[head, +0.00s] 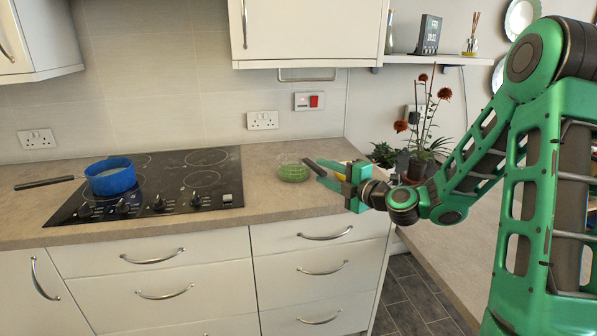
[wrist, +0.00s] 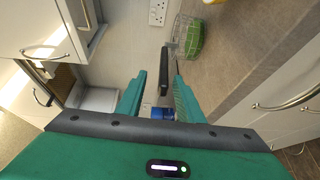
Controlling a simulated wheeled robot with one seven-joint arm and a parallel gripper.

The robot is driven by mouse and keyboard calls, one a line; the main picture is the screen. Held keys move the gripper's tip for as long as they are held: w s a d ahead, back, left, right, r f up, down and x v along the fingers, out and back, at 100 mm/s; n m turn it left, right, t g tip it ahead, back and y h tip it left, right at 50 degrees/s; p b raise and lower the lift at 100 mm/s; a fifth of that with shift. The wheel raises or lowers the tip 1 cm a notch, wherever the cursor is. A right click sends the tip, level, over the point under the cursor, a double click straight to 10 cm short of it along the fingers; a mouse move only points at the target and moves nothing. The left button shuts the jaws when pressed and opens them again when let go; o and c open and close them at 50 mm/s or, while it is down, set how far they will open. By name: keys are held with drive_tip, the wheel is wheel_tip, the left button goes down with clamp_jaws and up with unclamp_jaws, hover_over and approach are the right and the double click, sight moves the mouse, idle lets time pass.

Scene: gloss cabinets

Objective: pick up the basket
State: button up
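The basket (head: 293,172) is a wire mesh basket with a green lower part. It stands on the counter right of the hob, and a dark handle (head: 314,167) reaches from it toward my gripper (head: 327,178). In the wrist view the basket (wrist: 189,38) is beyond the fingertips at the upper right. Its black handle (wrist: 164,72) points back and appears in the space between the two green fingers, with a gap on each side. My gripper (wrist: 160,76) is open and holds nothing. Whether the handle lies fully between the fingers in depth is hard to tell.
A blue pan (head: 110,177) sits on the black hob (head: 178,185) to the left. A yellow item (head: 341,172), partly hidden, is behind my gripper. A potted plant (head: 418,163) stands to the right. Upper cabinets (head: 306,28) hang above, and drawers (head: 325,258) are below.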

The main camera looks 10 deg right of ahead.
sight(310, 167)
drive_tip(key=x, duration=0.2)
drive_tip(key=shift+w+f, duration=0.1)
drive_tip(key=shift+w, duration=0.15)
drive_tip(key=shift+f+x, duration=0.1)
drive_tip(key=shift+x, duration=1.2)
drive_tip(key=shift+f+x, duration=0.15)
drive_tip(key=shift+x, duration=1.2)
drive_tip(key=shift+c, duration=0.4)
clamp_jaws()
